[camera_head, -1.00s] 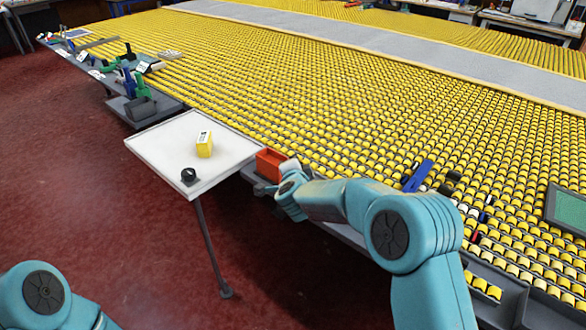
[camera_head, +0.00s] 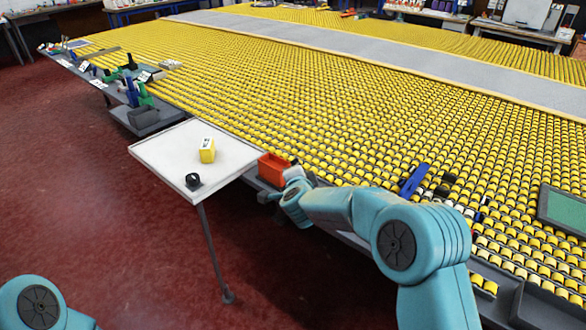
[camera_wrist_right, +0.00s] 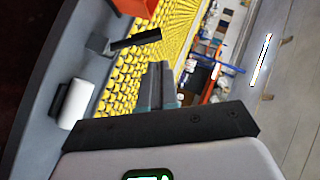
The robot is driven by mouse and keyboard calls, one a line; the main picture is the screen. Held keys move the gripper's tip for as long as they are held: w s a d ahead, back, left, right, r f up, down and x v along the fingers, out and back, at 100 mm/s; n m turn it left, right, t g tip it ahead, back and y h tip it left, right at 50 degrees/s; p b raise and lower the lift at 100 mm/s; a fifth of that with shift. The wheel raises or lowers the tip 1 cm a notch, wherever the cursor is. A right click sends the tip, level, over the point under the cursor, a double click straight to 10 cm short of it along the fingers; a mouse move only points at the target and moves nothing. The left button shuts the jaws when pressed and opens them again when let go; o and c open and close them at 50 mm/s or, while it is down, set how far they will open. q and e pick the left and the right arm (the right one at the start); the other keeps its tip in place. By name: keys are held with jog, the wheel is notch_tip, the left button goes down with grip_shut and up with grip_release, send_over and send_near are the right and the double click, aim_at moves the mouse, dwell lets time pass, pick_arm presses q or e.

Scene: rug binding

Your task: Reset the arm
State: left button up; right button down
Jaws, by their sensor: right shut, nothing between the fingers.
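My right arm (camera_head: 400,245) comes in from the lower right in the head view, bent at the elbow. Its wrist (camera_head: 296,203) is at the near edge of the yellow field, just in front of a red bin (camera_head: 274,170). In the right wrist view my right gripper (camera_wrist_right: 160,70) has its grey fingers together, with nothing held. Its fingertips are hard to make out in the head view. Of my left arm (camera_head: 40,305) only a teal joint shows at the lower left corner; its gripper is out of the picture.
A white side table (camera_head: 165,172) stands left of the red bin, holding a yellow block (camera_head: 207,150) and a small black round item (camera_head: 193,181). A blue tool (camera_head: 415,180) lies on the yellow rolls (camera_head: 330,110). A green-screened panel (camera_head: 563,207) is at right. Red floor (camera_head: 80,220) is clear at left.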

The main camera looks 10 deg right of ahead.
jog(key=s+f+n+g+y, duration=0.4)
jog(key=s+f+n+g, duration=0.3)
jog(key=s+f, duration=1.4)
jog(key=s+a+f+n+g+y, duration=0.1)
jog(key=s+a+f+n+g, duration=0.1)
jog(key=s, duration=0.9)
jog(key=s+a+f+n+g+y, duration=0.1)
jog(key=s+f+n+g, duration=0.3)
jog(key=s, duration=0.8)
jog(key=shift+s+a+f+n+y, duration=0.2)
jog(key=shift+a+f+n+y, duration=0.15)
jog(key=shift+f, duration=0.5)
